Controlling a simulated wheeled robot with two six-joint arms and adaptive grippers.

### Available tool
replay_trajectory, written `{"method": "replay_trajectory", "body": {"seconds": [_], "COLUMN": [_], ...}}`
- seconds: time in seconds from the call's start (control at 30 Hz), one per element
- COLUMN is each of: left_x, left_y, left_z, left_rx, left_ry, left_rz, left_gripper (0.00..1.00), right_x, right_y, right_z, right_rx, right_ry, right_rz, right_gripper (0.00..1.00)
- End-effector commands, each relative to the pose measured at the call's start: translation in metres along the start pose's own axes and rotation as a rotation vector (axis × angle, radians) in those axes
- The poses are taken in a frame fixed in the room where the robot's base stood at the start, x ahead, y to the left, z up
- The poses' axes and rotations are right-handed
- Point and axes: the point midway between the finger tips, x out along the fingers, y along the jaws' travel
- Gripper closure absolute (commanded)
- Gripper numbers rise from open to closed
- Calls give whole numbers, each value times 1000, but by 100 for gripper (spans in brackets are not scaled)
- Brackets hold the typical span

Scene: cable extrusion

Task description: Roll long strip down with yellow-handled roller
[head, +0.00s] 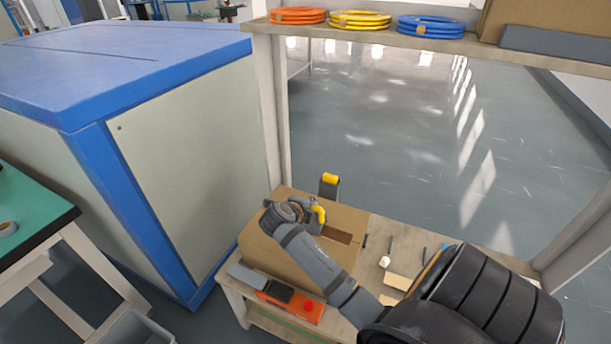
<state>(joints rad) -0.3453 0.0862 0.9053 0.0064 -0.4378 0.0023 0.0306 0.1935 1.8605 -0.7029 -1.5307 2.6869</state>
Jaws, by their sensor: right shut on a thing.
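A cardboard box (263,250) stands on the wooden workbench. A darker brown strip (338,234) lies on its top, toward the right end; my arm hides part of the top. My right gripper (309,212) is over the middle of the box top, shut on the yellow-handled roller (320,214). The roller's yellow handle shows at the right of the gripper. Whether the roller touches the strip or box is too small to tell. My left gripper is not in view.
A dark holder with a yellow top (330,180) stands behind the box. An orange item (296,308) lies in front, small tools (388,260) to the right. A shelf (360,33) with cable coils spans above. A blue-topped cabinet (130,65) is at the left.

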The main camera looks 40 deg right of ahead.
Motion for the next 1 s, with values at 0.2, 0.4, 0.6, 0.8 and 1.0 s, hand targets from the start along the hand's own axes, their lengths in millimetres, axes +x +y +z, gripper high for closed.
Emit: {"method": "replay_trajectory", "body": {"seconds": [0.2, 0.4, 0.6, 0.8, 1.0], "left_x": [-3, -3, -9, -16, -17], "left_y": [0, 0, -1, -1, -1], "left_z": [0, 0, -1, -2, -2], "left_rx": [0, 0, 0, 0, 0], "left_ry": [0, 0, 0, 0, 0], "left_rz": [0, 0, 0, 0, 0], "left_gripper": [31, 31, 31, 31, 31], "right_x": [0, 0, 0, 1, 2], "right_y": [1, 0, -1, 0, 2], "right_z": [-7, -7, -20, -35, -41], "right_rx": [-1, 0, -3, -3, 0], "right_ry": [1, 0, 1, 1, 0], "right_rz": [3, 2, 0, 0, 1], "right_gripper": [100, 100, 100, 100, 100]}}
